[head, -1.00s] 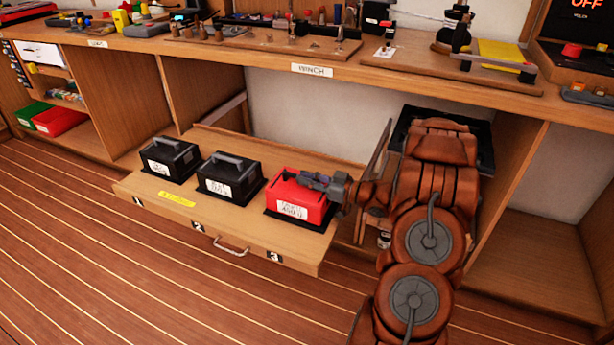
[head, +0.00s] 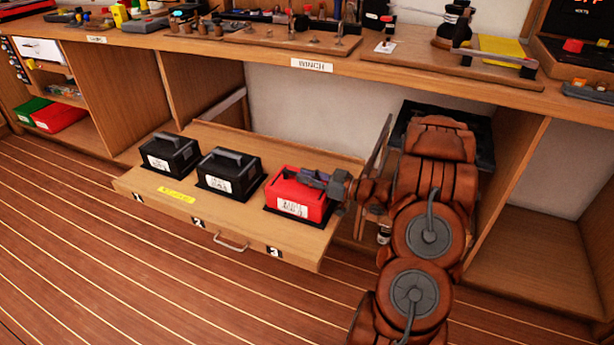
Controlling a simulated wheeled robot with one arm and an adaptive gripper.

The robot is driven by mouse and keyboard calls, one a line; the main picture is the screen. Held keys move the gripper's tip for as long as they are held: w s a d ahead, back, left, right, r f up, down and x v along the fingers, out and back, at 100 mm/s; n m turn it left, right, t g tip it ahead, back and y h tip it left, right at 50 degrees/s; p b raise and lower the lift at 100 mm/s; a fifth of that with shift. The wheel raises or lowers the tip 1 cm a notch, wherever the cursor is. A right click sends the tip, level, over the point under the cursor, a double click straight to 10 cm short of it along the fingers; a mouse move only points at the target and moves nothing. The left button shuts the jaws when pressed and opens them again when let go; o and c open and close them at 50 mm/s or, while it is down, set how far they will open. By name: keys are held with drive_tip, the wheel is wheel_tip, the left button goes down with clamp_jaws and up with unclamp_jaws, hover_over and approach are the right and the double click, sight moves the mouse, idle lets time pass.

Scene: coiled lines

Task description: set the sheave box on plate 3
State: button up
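A red box (head: 292,193) with a white label sits on a black plate (head: 322,222) at the right end of the pulled-out wooden drawer (head: 232,221), behind the number 3 tag (head: 274,251). My gripper (head: 308,178) reaches in from the right and lies over the top of this box, at its handle. The fingers hide the handle, so I cannot tell whether they are closed on it. Two black boxes with handles stand to the left, one behind tag 1 (head: 170,155) and one behind tag 2 (head: 230,173). The label writing is too small to read surely.
A yellow label (head: 177,195) lies on the drawer between tags 1 and 2. The drawer has a metal front handle (head: 231,242). The workbench (head: 270,58) above is crowded with tools. A green bin (head: 30,110) and a red bin (head: 58,118) stand at far left.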

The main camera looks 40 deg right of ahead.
drive_tip(key=o, duration=0.5)
drive_tip(key=shift+c, duration=0.2)
drive_tip(key=shift+s, duration=0.1)
drive_tip(key=v, duration=1.2)
